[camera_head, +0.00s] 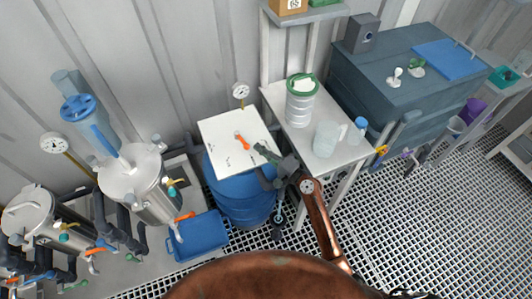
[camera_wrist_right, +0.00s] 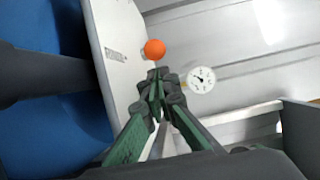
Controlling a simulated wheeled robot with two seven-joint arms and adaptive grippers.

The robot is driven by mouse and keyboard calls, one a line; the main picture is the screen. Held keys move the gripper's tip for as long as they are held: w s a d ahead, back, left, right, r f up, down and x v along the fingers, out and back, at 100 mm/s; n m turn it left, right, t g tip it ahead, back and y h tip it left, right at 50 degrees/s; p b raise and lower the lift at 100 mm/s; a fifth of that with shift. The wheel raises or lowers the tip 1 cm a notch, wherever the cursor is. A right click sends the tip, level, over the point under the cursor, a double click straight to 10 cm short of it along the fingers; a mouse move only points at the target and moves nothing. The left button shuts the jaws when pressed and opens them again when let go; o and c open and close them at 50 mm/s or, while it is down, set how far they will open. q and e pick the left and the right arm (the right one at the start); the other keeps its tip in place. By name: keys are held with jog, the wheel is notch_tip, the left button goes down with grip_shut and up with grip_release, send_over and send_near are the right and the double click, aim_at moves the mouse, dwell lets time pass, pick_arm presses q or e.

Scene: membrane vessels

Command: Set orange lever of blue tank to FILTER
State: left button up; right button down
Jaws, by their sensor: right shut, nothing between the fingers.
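The blue tank (camera_head: 245,200) stands in the middle of the head view with a white panel (camera_head: 217,132) on top. The orange lever (camera_head: 242,140) is on this panel, near its middle. Its orange round end shows in the right wrist view (camera_wrist_right: 154,49), just beyond the fingertips. My right gripper (camera_head: 259,148) is over the panel, shut and empty, to the lower right of the lever. In the right wrist view its green fingers (camera_wrist_right: 158,82) are together. I cannot tell whether they touch the lever. The panel's labels are too small to read. My left gripper is not in view.
A gauge (camera_head: 241,91) stands behind the panel and shows close by in the wrist view (camera_wrist_right: 201,79). A white table (camera_head: 345,152) with a green-lidded container (camera_head: 301,100) is to the right. Steel tanks (camera_head: 140,180) and a blue crate (camera_head: 199,237) are left.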

aim_at(242, 140)
jog(key=x, duration=0.4)
jog(key=shift+w+a, duration=0.1)
jog(key=shift+w, duration=0.1)
jog(key=shift+s+a+m+t+h+p, duration=0.25)
jog(key=shift+m+t+h+p, duration=0.15)
jog(key=shift+h+p, duration=0.1)
